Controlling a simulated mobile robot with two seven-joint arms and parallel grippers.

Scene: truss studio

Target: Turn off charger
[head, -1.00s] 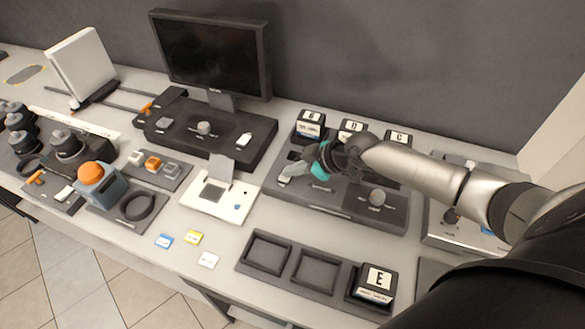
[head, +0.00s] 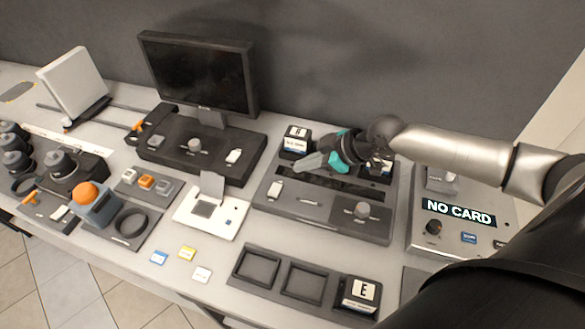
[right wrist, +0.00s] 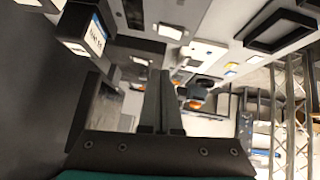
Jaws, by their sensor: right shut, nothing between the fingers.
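The charger (head: 290,205) is a dark grey console right of the middle of the bench. A small white switch (head: 275,190) sits at its left end, and a round grey knob (head: 362,210) at its front right. My right gripper (head: 302,165), teal and black, is shut and empty. It is above the charger's left part, beyond the switch and apart from it in the head view. Its shut fingers (right wrist: 158,100) also show in the right wrist view. A labelled battery block (head: 297,142) stands at the charger's back left; my arm hides most of the other blocks. My left gripper is out of view.
A monitor (head: 197,75) on a dark console stands left of the charger. A tray (head: 281,278) with block E (head: 360,294) lies in front. A panel reading NO CARD (head: 458,212) is at right. Small cards (head: 187,253) lie on the front bench.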

